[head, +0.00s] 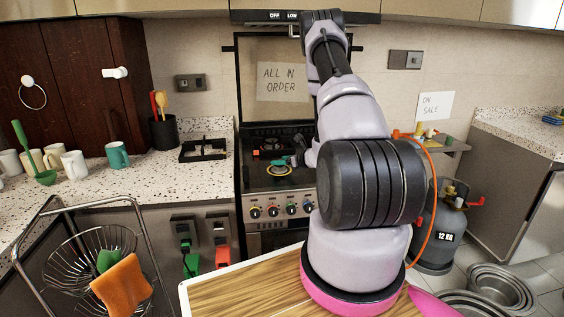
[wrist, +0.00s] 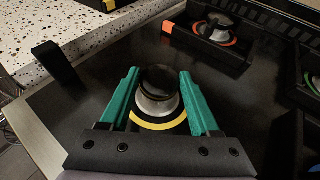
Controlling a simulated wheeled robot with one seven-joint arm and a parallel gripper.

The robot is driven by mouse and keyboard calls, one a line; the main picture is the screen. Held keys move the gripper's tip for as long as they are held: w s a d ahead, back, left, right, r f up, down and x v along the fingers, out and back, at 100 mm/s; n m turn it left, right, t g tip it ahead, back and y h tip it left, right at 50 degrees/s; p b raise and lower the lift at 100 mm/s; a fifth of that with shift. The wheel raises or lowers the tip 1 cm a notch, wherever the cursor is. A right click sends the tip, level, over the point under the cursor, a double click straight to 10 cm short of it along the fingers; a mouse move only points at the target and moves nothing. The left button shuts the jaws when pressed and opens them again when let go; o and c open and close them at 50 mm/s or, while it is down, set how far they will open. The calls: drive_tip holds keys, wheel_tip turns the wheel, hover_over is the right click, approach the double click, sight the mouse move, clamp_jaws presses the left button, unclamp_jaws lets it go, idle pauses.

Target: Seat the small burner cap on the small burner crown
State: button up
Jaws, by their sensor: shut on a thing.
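My gripper (wrist: 159,76) has green fingers pointing at the hob, shut on the small burner cap (wrist: 158,78), a dark round disc between the fingertips. Directly below the cap in the wrist view is the silvery small burner crown (wrist: 159,106), inside a yellow ring (wrist: 160,125) on the black hob. Cap and crown overlap in this view, and I cannot tell whether they touch. In the head view my gripper (head: 294,160) is over the hob, close to the yellow ring (head: 279,170). The cap is too small to make out there.
A red-ringed burner (wrist: 216,32) stands behind to the right, with an orange tab at its left. A black upright piece (wrist: 58,66) stands at the hob's left edge.

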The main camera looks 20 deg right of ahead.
drive_tip(key=shift+f, duration=0.3)
idle(0.5)
drive_tip(key=o, duration=1.4)
drive_tip(key=shift+o, duration=0.4)
drive_tip(key=shift+s, duration=0.1)
drive_tip(key=v, duration=1)
drive_tip(key=shift+s+r, duration=0.2)
drive_tip(key=shift+s, duration=0.1)
